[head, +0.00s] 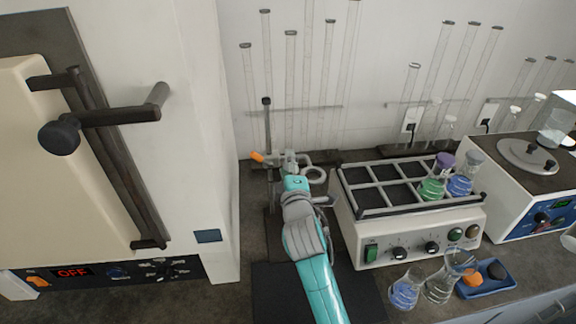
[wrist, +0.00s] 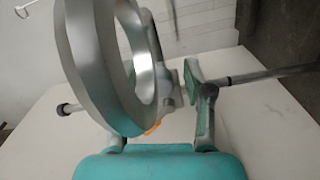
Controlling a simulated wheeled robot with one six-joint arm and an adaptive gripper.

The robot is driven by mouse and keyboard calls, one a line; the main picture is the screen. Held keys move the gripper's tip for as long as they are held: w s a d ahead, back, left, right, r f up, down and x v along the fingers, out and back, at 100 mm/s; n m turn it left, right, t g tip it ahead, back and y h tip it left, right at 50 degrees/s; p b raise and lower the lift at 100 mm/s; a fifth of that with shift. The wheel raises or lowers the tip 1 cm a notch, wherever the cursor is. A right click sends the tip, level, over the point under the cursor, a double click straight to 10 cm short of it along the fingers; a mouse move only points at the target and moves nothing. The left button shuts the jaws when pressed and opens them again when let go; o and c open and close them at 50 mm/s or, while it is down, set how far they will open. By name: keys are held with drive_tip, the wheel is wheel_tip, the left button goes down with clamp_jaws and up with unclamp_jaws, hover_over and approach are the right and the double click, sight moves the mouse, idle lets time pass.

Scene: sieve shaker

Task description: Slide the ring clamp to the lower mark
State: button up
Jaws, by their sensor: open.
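The ring clamp shows in the head view with its grey ring (head: 314,174) to the right of an upright rod (head: 268,128) and an orange knob (head: 256,157) to the left. In the wrist view the ring (wrist: 72,45) looms large at left, and the rod (wrist: 262,75) runs sideways behind it. My gripper (head: 296,163) is open at the clamp; in the wrist view my gripper (wrist: 160,98) has one finger just right of the clamp body (wrist: 170,88), the other mostly hidden behind the ring. I cannot tell whether they touch.
A large oven (head: 110,150) stands close at left. A shaker (head: 412,226) with flasks stands right of the stand. Loose flasks (head: 405,290) and a blue tray (head: 489,288) lie in front of it. Tall glass tubes (head: 290,85) stand behind.

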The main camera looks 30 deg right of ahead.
clamp_jaws()
wheel_tip(320, 180, down, 10)
drive_tip(key=shift+r, duration=0.2)
unclamp_jaws()
drive_tip(key=shift+s, duration=0.1)
drive_tip(key=v, duration=1.1)
drive_tip(key=shift+s+a, duration=0.2)
drive_tip(key=shift+s, duration=0.15)
